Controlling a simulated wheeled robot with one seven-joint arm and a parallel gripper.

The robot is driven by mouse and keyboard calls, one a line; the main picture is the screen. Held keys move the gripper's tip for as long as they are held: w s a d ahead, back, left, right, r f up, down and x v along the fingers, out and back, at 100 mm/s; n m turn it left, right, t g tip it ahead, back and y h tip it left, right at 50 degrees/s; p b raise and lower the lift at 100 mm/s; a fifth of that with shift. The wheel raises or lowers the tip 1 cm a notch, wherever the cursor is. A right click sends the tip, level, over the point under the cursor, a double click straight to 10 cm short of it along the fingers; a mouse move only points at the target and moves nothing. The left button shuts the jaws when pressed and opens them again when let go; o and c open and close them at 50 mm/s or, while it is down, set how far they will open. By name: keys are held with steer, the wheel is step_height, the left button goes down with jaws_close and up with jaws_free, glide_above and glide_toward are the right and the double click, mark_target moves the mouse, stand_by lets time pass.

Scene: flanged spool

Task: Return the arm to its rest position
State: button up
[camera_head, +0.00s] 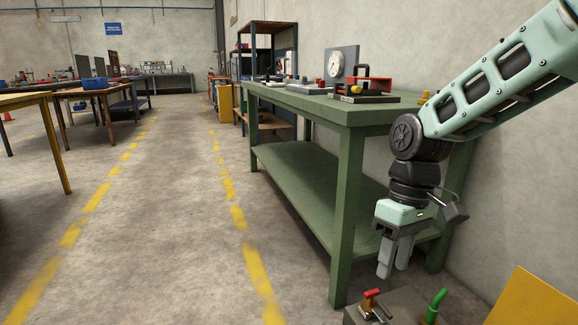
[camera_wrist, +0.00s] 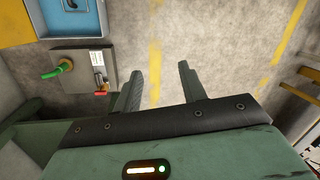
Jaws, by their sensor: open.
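My gripper (camera_head: 395,258) hangs from the pale green arm at the right of the head view, fingers pointing down. It is in front of the near end of the green workbench. The two fingers stand apart with nothing between them. In the wrist view my gripper (camera_wrist: 158,88) also shows open and empty, with bare concrete floor beyond the fingertips. No spool can be made out in either view.
The green workbench (camera_head: 300,172) carries a dial gauge (camera_head: 334,66) and other tools. Below my gripper stands a grey box with a red-handled lever (camera_head: 371,298) and a green handle (camera_head: 437,300). A yellow panel (camera_head: 535,302) is at lower right. The aisle left is clear.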

steer(key=s+a+f+t, duration=0.1)
steer(key=s+a, duration=0.1)
steer(key=s, duration=0.8)
steer(key=s+a+f+t, duration=0.1)
steer(key=s+a, duration=0.1)
steer(key=s, duration=0.8)
step_height(320, 180, up, 38)
steer(key=p, duration=3.7)
steer(key=shift+s+n+h, duration=0.15)
steer(key=shift+n+h, duration=0.15)
steer(key=shift+h, duration=0.1)
steer(key=shift+f, duration=0.25)
